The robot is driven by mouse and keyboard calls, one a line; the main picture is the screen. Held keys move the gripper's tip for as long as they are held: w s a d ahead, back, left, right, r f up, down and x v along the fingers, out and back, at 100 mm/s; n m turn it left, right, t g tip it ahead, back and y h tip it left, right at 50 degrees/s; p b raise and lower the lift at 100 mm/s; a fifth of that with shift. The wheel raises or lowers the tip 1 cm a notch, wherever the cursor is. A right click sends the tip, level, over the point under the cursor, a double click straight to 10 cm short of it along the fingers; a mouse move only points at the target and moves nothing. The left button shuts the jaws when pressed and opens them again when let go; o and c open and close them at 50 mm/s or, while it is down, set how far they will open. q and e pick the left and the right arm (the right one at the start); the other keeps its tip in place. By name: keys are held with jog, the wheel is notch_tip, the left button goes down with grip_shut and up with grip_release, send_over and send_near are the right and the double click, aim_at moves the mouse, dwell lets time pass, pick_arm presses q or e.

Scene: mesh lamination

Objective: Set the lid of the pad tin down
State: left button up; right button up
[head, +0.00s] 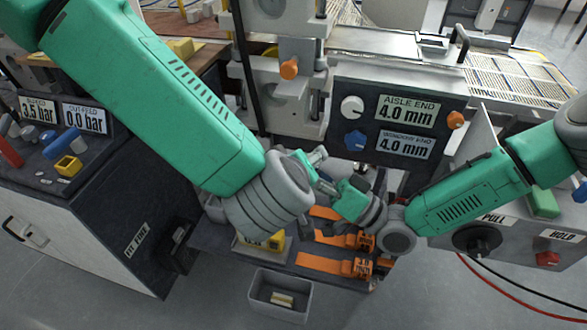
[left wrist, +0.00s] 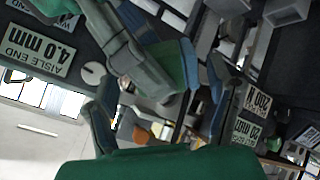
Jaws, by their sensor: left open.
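I cannot make out the pad tin or its lid for certain in either view. My left gripper (head: 318,172) is over the middle of the low shelf, in front of the machine. In the left wrist view its two fingers (left wrist: 160,88) stand apart, with a green and grey arm part crossing beyond them. My right gripper (head: 347,198) is close beside the left one, small and partly hidden, and its jaws cannot be read. A yellow block with a dark label (head: 274,240) sits on the shelf below my left wrist, partly covered.
Orange tagged gauges (head: 345,265) lie on the dark shelf (head: 225,240). A grey bin (head: 262,305) with cream pieces stands below. The gauge panel (head: 350,100) rises close behind the grippers. A control cabinet (head: 75,225) is at left, a pull box (head: 500,250) at right.

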pick_arm(q)
jog(key=shift+x, duration=1.8)
jog(key=c, duration=1.3)
jog(key=shift+d+r, duration=0.1)
pick_arm(e)
jog(key=o, duration=1.1)
